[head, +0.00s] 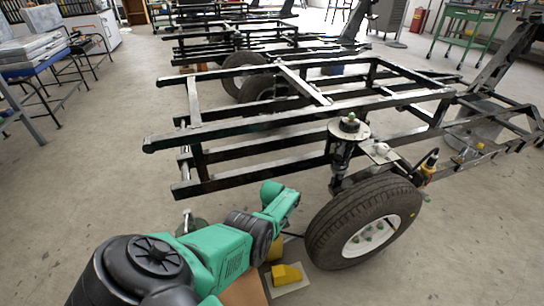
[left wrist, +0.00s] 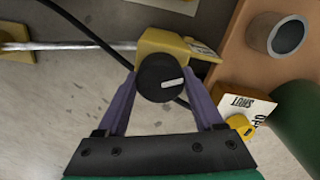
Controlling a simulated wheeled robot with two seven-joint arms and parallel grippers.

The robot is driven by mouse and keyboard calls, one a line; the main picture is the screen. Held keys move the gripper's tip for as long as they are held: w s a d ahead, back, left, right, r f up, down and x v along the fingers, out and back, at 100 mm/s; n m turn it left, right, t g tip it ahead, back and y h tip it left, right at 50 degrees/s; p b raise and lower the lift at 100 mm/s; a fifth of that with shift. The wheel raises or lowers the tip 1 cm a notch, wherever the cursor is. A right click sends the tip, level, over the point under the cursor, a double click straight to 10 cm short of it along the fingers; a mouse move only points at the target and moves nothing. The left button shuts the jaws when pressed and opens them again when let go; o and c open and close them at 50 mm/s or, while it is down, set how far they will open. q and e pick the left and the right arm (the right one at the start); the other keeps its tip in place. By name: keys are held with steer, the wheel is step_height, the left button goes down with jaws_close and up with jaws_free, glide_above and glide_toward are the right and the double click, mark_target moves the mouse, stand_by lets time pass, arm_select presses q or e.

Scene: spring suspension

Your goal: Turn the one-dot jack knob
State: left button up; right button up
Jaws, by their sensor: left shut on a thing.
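A black round knob (left wrist: 160,84) with a white pointer mark sits on a yellow block (left wrist: 162,44) in the left wrist view. My left gripper (left wrist: 163,82) has its two purple fingers on either side of the knob and is shut on it. The pointer lies nearly level across the knob's face. A label lies at the block's right side, but I cannot make out any dots. In the head view my left arm comes in from the lower left, and its fingers and the knob are hidden. My right gripper is not in view.
A yellow knob (left wrist: 240,124) with a label reading "SHUT" is to the right, near a green cylinder (left wrist: 298,118) and an open pipe (left wrist: 280,38). A black cable and a metal rod (left wrist: 70,46) run close by. A wheel (head: 364,221) and black frame (head: 300,112) stand near my arm.

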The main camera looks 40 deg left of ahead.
arm_select(q)
steer(key=n, duration=1.2)
stand_by(0.6)
steer(key=o, duration=1.4)
